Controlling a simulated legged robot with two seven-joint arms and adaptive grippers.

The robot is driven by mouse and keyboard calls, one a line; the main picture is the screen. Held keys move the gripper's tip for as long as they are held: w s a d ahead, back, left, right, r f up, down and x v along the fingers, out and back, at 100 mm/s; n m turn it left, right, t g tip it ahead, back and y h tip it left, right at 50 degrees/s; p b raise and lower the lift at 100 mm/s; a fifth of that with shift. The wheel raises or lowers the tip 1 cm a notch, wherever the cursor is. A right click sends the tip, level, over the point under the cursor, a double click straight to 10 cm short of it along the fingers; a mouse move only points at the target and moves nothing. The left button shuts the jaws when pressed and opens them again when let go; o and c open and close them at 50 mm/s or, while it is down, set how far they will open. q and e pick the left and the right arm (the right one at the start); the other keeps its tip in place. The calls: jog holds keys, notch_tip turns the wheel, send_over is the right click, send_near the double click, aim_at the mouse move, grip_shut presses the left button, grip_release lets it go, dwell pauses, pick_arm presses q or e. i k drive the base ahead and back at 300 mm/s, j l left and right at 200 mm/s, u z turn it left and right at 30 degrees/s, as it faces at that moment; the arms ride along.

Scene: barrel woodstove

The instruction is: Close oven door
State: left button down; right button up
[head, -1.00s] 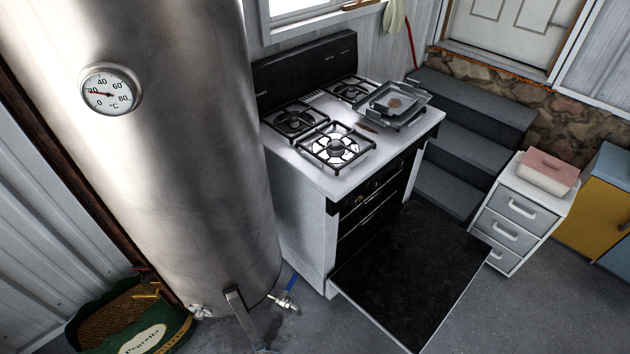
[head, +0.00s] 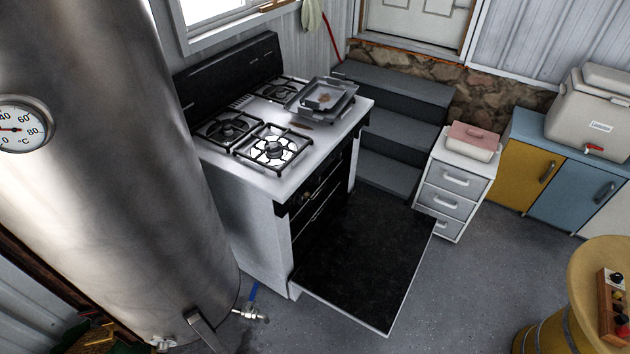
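The oven door (head: 365,255) is folded down open in front of the stove, its dark inner face up and roughly level, low over the floor. The white stove (head: 243,215) has a dark front and black burner grates on top. Trays (head: 322,98) sit on the right side of the stove top. Neither of my grippers shows in the head view.
A large metal tank (head: 110,170) stands close at the left, with a tap (head: 250,313) low beside the stove. Grey steps (head: 395,105) and a white drawer unit (head: 455,185) stand behind and right of the door. A yellow barrel (head: 560,320) is at lower right. Grey floor (head: 455,300) between is clear.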

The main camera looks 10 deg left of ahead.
aim_at(364, 266)
jog(key=i+z, duration=0.55)
jog(key=z, duration=0.3)
jog(key=i+j+z, duration=0.25)
jog(key=z, duration=0.15)
jog(key=i+j, duration=0.15)
jog(key=i+u, duration=0.05)
